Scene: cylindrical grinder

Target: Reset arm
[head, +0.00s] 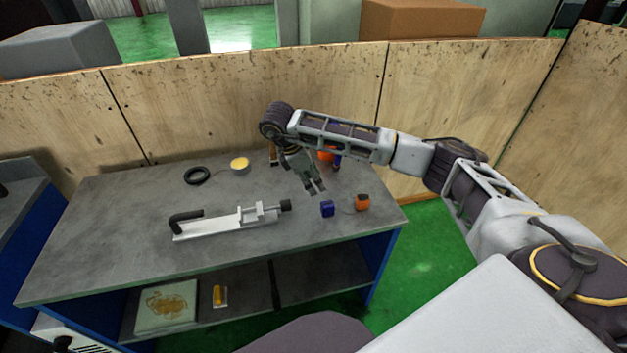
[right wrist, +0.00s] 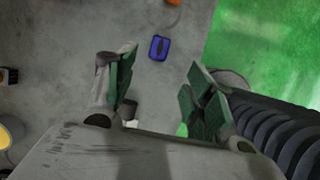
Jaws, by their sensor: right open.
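My right arm reaches in from the right in the head view, over the back right part of the grey workbench (head: 120,240). My right gripper (head: 318,192) points down above the bench top. It is open and empty, and its two fingers stand apart in the right wrist view (right wrist: 160,88). A small dark blue block (head: 327,208) lies on the bench just in front of the gripper. In the right wrist view the blue block (right wrist: 159,48) shows beyond the fingertips, apart from them. My left gripper is not in view.
An orange object (head: 362,202) sits right of the blue block. A white vise-like fixture (head: 240,218) lies mid-bench, with a black ring (head: 197,175) and yellow-topped tin (head: 240,165) behind. Orange and blue items stand partly hidden behind my gripper. A wooden wall (head: 230,95) closes the back.

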